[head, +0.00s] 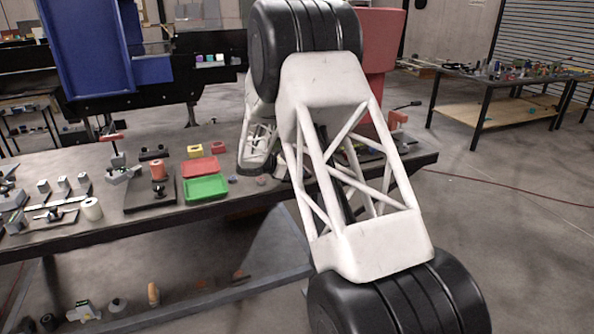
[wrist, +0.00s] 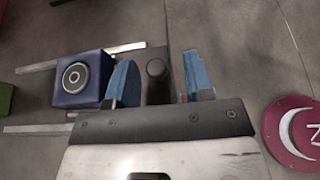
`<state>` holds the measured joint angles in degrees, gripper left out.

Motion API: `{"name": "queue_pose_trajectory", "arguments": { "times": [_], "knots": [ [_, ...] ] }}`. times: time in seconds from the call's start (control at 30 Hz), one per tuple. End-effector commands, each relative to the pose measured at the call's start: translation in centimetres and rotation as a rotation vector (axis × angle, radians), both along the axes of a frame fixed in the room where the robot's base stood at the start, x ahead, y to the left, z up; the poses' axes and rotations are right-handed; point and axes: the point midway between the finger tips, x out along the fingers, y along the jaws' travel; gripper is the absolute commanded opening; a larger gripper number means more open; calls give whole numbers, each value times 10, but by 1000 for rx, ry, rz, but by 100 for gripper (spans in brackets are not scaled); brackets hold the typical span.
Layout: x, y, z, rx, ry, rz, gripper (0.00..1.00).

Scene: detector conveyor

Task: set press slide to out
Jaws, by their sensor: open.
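My gripper (wrist: 158,62) is open in the wrist view, with one blue finger on each side of a dark upright round-topped knob (wrist: 157,72). The fingers look apart from the knob. To the left, a dark blue block (wrist: 85,80) with a grey ring on its face sits by two pale metal rails (wrist: 112,50). The block and rails look like the press slide, and the knob may be its handle, but I cannot tell how they join. In the head view my arm hides most of this area, and the slide's position is unclear.
A red disc (wrist: 293,132) with white marks lies right of my gripper.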

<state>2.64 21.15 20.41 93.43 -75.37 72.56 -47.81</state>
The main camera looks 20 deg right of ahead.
Motion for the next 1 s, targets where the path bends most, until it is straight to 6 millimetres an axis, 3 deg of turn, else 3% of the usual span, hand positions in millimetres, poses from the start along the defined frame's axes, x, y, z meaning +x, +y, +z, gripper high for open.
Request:
{"name": "queue_pose_trajectory", "arguments": {
  "times": [0.5,1.0],
  "knots": [
    [0,56,22,0,1,1,48],
    [0,65,27,0,1,-1,48]
  ]
}}
